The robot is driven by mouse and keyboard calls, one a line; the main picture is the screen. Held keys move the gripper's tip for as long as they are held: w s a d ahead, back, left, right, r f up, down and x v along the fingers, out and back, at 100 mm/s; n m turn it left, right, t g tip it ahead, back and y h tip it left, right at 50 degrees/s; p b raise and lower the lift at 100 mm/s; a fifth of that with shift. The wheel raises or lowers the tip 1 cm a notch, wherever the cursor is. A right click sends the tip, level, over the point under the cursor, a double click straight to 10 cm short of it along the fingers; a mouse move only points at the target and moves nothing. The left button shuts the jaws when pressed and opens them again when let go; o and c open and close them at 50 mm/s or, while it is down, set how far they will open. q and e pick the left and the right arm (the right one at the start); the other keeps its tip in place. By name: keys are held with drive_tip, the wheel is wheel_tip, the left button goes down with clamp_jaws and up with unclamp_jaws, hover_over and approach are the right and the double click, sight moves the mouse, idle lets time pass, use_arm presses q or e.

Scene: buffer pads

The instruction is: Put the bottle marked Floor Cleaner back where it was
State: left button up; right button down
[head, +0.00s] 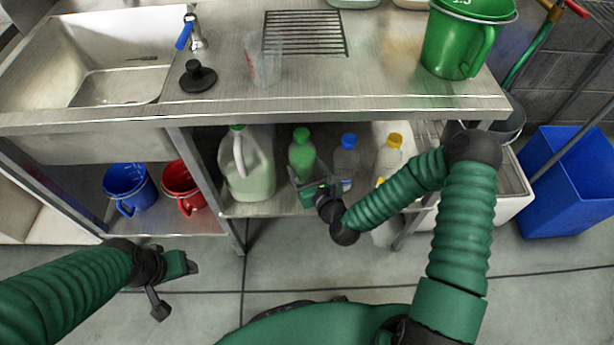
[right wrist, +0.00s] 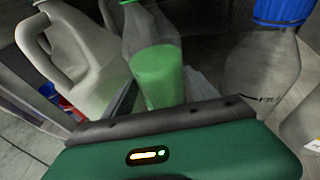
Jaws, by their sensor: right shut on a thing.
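A clear bottle with a green cap and green liquid (head: 302,152) stands upright on the lower shelf (head: 270,208) under the counter. My right gripper (head: 312,184) reaches in from the front and is shut on this bottle. In the right wrist view the bottle's green liquid (right wrist: 158,75) shows between the fingers, just beyond the green palm. No marking reading Floor Cleaner can be read in either view. My left gripper (head: 190,264) hangs low at the left, away from the shelf, with nothing seen in it; its jaw opening cannot be made out.
A large pale jug (head: 250,170) stands left of the bottle. A blue-capped bottle (head: 346,158) and a yellow-capped bottle (head: 390,155) stand to its right. Blue (head: 128,188) and red (head: 182,185) buckets sit further left. The counter edge (head: 260,108) runs above the shelf.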

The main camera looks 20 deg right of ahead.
sight(308, 176)
drive_tip(key=shift+w+d, duration=0.25)
drive_tip(key=shift+w, duration=0.15)
wheel_tip(308, 176, down, 4)
drive_tip(key=b, duration=0.2)
drive_tip(key=shift+a+r+b, duration=0.1)
drive_tip(key=shift+r+b, duration=0.05)
drive_tip(key=shift+b, duration=0.15)
drive_tip(key=shift+r, duration=0.15)
drive_tip(key=shift+c, duration=1.2)
unclamp_jaws()
drive_tip(key=shift+s, duration=0.1)
